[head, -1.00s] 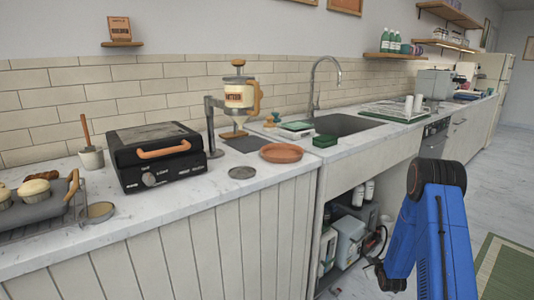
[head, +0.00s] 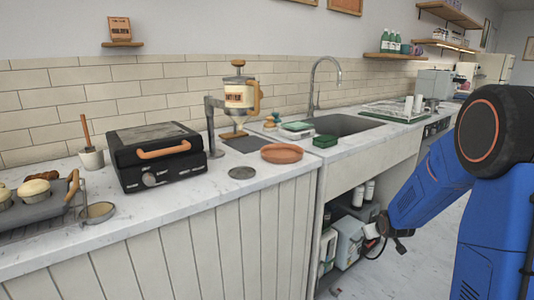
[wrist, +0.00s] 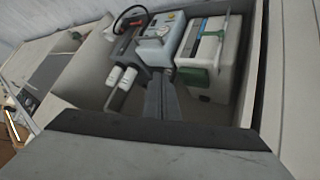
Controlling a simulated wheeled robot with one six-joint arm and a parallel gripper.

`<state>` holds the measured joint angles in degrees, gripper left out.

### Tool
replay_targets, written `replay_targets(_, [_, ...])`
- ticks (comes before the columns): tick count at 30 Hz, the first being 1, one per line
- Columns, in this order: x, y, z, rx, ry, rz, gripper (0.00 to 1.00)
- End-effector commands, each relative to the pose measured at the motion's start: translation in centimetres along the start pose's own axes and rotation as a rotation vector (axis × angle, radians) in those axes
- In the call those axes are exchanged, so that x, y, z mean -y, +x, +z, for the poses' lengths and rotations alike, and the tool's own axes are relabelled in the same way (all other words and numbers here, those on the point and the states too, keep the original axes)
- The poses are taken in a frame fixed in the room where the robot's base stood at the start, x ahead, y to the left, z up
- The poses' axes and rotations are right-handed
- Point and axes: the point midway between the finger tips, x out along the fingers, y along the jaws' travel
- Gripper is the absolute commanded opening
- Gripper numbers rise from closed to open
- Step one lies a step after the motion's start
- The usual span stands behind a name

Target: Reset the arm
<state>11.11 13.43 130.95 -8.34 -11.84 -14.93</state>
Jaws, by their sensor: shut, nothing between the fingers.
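My gripper (head: 388,232) is small and dark at the end of my blue arm in the head view, at the right. It hangs in front of the open cabinet under the sink. It is shut and holds nothing that I can see. Its fingertips are too small to make out clearly there. The large black joint of my arm covers the right edge of the head view.
The open cabinet holds a pale blue container (head: 348,236) and two white bottles (head: 364,193); the wrist view also shows a green-and-white box (wrist: 208,55). A black grill (head: 155,160), an orange plate (head: 282,153) and the sink (head: 345,125) are on the counter.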

Motion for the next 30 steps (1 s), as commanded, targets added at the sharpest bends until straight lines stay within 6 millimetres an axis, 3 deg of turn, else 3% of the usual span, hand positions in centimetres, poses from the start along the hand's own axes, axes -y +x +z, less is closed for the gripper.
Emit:
replay_targets(6, [1.2, -6.9, -0.6, 0.046, 0.032, -0.015, 0.00])
replay_targets(14, [3.0, -14.7, 0.1, 0.107, 0.076, -0.036, 0.00])
replay_targets(23, [5.3, -23.6, 2.6, 0.179, 0.125, -0.065, 0.00])
replay_targets(30, [7.3, -30.4, 5.6, 0.237, 0.162, -0.091, 0.00])
